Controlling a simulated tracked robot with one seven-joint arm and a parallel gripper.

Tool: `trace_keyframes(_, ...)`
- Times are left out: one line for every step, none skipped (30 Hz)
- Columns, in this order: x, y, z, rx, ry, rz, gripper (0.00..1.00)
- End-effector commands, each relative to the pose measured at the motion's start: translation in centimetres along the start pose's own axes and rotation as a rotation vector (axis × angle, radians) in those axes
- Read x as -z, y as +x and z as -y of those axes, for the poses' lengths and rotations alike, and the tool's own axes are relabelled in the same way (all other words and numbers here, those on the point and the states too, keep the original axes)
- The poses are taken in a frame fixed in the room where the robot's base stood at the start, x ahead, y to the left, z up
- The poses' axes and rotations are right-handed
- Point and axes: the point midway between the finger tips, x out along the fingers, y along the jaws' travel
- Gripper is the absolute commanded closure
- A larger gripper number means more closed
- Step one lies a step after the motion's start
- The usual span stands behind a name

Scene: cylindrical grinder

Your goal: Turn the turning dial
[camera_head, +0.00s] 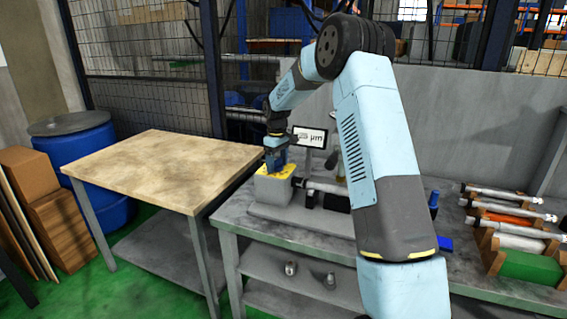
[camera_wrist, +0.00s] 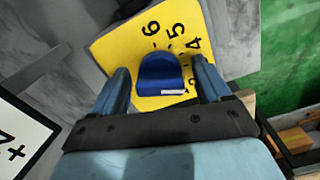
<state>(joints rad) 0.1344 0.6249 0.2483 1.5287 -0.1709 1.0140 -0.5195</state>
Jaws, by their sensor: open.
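The turning dial is a blue knob (camera_wrist: 160,75) on a yellow plate (camera_wrist: 112,45) with black numbers; 6, 5 and 4 are readable in the wrist view. In the head view the yellow plate (camera_head: 264,171) sits on top of a grey block at the left end of the grinder. My gripper (camera_wrist: 160,80) is open, with one finger on each side of the blue knob. Small gaps seem to show between fingers and knob; contact cannot be told. In the head view my gripper (camera_head: 275,160) points down over the plate and hides most of the knob.
A display (camera_head: 309,137) reading "µm" stands just behind the dial. The grinder sits on a grey workbench (camera_head: 300,238). A wooden table (camera_head: 165,165) with a clear top is at the left. Several metal shafts (camera_head: 505,193) lie on racks at the right.

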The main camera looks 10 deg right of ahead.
Motion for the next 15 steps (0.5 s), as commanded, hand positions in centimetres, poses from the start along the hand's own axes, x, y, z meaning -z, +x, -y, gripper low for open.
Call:
trace_keyframes(0.0,0.0,0.0,0.000,0.000,-0.001,0.23)
trace_keyframes(0.1,-0.1,0.0,-0.001,0.000,-0.001,0.23)
trace_keyframes(0.1,-0.1,0.0,-0.001,0.000,-0.002,0.23)
trace_keyframes(0.1,-0.2,0.0,-0.001,0.000,-0.002,0.23)
trace_keyframes(0.1,-0.4,0.0,-0.002,0.000,-0.003,0.23)
trace_keyframes(0.1,-0.6,0.0,-0.002,0.000,-0.003,0.23)
trace_keyframes(0.1,-0.9,0.0,-0.003,0.000,-0.004,0.23)
trace_keyframes(0.1,-1.3,0.0,-0.004,0.000,-0.005,0.23)
trace_keyframes(0.2,-1.8,-0.1,-0.004,0.000,-0.006,0.23)
trace_keyframes(0.1,-2.3,-0.1,-0.004,0.000,-0.005,0.23)
trace_keyframes(0.1,-2.8,0.0,-0.004,0.000,-0.005,0.23)
trace_keyframes(0.1,-3.5,0.0,-0.004,0.000,-0.005,0.23)
trace_keyframes(0.1,-4.1,0.0,-0.004,0.000,-0.004,0.23)
trace_keyframes(0.1,-4.7,0.0,-0.004,0.000,-0.005,0.23)
trace_keyframes(0.1,-5.5,0.0,-0.005,0.000,-0.006,0.23)
